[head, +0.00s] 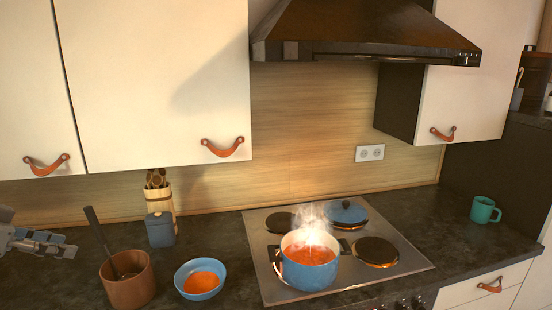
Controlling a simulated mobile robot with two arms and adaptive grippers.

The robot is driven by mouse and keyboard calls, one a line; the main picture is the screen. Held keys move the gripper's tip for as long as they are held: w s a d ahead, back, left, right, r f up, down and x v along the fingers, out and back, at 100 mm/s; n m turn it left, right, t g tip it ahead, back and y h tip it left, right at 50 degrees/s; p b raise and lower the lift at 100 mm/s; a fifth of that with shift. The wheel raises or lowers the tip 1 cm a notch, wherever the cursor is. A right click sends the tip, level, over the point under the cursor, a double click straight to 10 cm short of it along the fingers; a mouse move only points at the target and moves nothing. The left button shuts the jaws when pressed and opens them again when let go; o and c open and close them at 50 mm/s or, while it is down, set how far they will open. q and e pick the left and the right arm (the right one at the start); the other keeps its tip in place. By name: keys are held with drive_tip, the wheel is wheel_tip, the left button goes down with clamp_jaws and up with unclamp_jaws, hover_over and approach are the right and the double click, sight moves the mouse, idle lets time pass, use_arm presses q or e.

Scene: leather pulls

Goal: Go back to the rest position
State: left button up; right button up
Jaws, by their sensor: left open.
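My left gripper (50,245) comes in from the left edge, above the dark countertop. It is open, with nothing between its fingers. It is left of a brown pot (128,285) with a dark-handled utensil in it, and apart from it. My right gripper is not in view.
A blue pot (309,270) of orange soup steams on the stove (268,268). A blue lid (347,213) lies on a back burner. A blue bowl (201,279), a blue jar (160,230) and a green mug (484,210) stand on the countertop (415,215). Cabinets (150,80) and a hood (365,30) hang above.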

use_arm(q)
drive_tip(key=s+d+f+g+y, duration=0.1)
drive_tip(key=s+d+f, duration=0.25)
drive_tip(key=f, duration=0.65)
drive_tip(key=s+d+f+g, duration=0.2)
drive_tip(key=s+d+f, duration=0.15)
drive_tip(key=f, duration=0.55)
drive_tip(key=s+d+f+g+y, duration=0.15)
drive_tip(key=d+f, duration=0.25)
drive_tip(key=f, duration=0.6)
drive_tip(key=s+d+f+n+y, duration=0.1)
drive_tip(key=s+d+f+n, duration=0.15)
drive_tip(key=s+d, duration=0.4)
drive_tip(key=s+d+f+n+y, duration=0.2)
drive_tip(key=s+d+f, duration=0.2)
drive_tip(key=s, duration=0.6)
wheel_tip(320, 180, down, 27)
drive_tip(key=s+g, duration=0.2)
drive_tip(key=s+a+f, duration=0.1)
drive_tip(key=s+f, duration=0.6)
drive_tip(key=s, duration=0.1)
drive_tip(key=s+a+f, duration=0.2)
drive_tip(key=s+f, duration=0.5)
drive_tip(key=s, duration=0.1)
drive_tip(key=shift+a+f+m+g, duration=0.25)
drive_tip(key=shift+f+m+g, duration=0.1)
drive_tip(key=shift+f+g, duration=0.1)
drive_tip(key=shift+s, duration=0.1)
